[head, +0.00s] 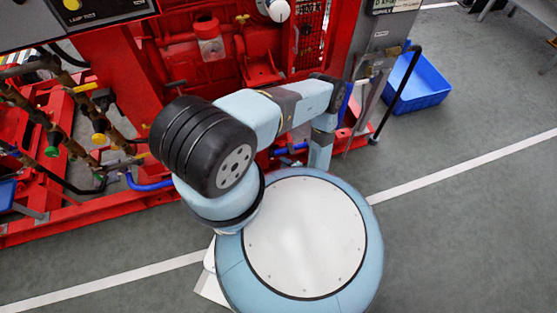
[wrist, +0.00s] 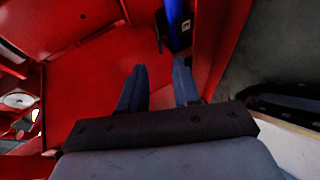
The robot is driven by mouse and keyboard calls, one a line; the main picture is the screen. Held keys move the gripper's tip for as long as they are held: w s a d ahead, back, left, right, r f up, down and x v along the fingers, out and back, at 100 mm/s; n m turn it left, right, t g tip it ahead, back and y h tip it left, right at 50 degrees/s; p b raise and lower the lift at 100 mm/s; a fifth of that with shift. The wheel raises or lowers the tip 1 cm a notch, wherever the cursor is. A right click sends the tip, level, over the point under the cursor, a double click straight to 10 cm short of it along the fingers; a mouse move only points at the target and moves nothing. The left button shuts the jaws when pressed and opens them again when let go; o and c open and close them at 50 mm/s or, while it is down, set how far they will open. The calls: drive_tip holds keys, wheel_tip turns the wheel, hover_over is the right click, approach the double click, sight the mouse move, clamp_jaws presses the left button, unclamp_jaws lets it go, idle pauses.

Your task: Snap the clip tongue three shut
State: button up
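My gripper (wrist: 158,76) is in the wrist view with its two dark blue fingers apart. Nothing is held between them; a red panel (wrist: 105,60) of the pumpset shows in the gap. A blue strip or hose (wrist: 175,12) lies ahead of the fingers at the top, with a dark fitting (wrist: 179,42) beside it, apart from the fingertips. I cannot tell whether this fitting is clip tongue three, and no tongue is clearly seen. In the head view my arm reaches to the red pumpset (head: 150,60), and its far end is hidden.
Red frame walls (wrist: 222,45) stand close to the right of the fingers in the wrist view. In the head view a blue bin (head: 422,88) sits on the floor at the right, by a black bent handle (head: 398,95). Open grey floor (head: 470,220) lies at the right.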

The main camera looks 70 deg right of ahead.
drive_tip(key=v, duration=0.5)
drive_tip(key=shift+s+a+r, duration=0.15)
drive_tip(key=shift+s, duration=0.25)
